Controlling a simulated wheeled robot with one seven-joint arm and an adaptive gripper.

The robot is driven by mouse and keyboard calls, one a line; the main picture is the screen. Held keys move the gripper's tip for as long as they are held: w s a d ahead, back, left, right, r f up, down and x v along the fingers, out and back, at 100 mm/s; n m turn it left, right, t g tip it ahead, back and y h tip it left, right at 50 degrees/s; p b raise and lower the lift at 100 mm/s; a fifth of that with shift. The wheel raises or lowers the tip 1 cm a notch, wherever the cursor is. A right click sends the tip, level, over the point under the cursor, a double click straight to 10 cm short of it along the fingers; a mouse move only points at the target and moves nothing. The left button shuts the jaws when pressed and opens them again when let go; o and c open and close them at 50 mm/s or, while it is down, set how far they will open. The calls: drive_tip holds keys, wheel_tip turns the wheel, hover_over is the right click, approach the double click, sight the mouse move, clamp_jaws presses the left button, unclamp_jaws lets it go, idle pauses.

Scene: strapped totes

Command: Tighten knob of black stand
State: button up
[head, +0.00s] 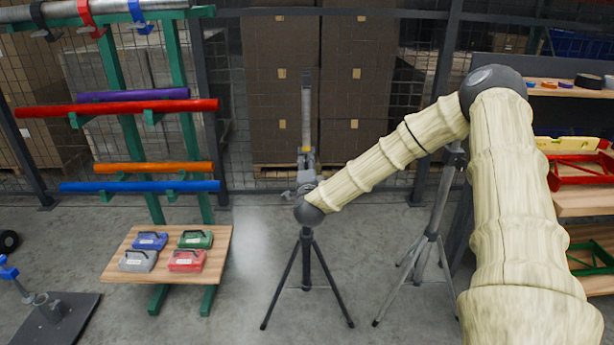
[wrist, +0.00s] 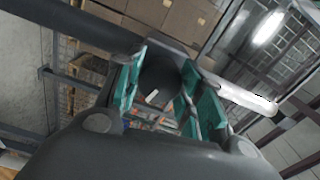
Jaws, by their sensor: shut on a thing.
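The black stand (head: 306,250) is a dark tripod upright on the floor at the centre of the head view, with a grey upright post (head: 306,110) above it. The end of my arm is at the stand's upper part and covers some of it. In the wrist view, my gripper (wrist: 168,82) has its teal fingers closed on either side of a dark rounded knob (wrist: 156,78) with a small pale mark. The knob is hidden in the head view, and its tightness cannot be told.
A grey tripod (head: 432,240) stands just right of the black stand, behind my arm. At left is a green rack with coloured tubes (head: 120,108) and a wooden shelf (head: 120,262) bearing several cases. Shelving (head: 585,203) is at right. Floor in front is clear.

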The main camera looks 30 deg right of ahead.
drive_tip(key=m+b, duration=0.2)
drive_tip(key=f+m+b, duration=0.1)
drive_tip(key=m+b, duration=0.1)
drive_tip(key=shift+d+m+b, duration=0.1)
drive_tip(key=shift+m+b, duration=0.2)
drive_tip(key=m+b, duration=0.3)
drive_tip(key=b, duration=0.1)
drive_tip(key=shift+m, duration=0.3)
drive_tip(key=m+b, duration=0.3)
drive_tip(key=shift+r+m+b, duration=0.2)
drive_tip(key=shift+m+b, duration=0.6)
drive_tip(key=shift+b, duration=0.3)
drive_tip(key=o, duration=1)
drive_tip(key=shift+r, duration=0.15)
drive_tip(key=shift+s, duration=0.15)
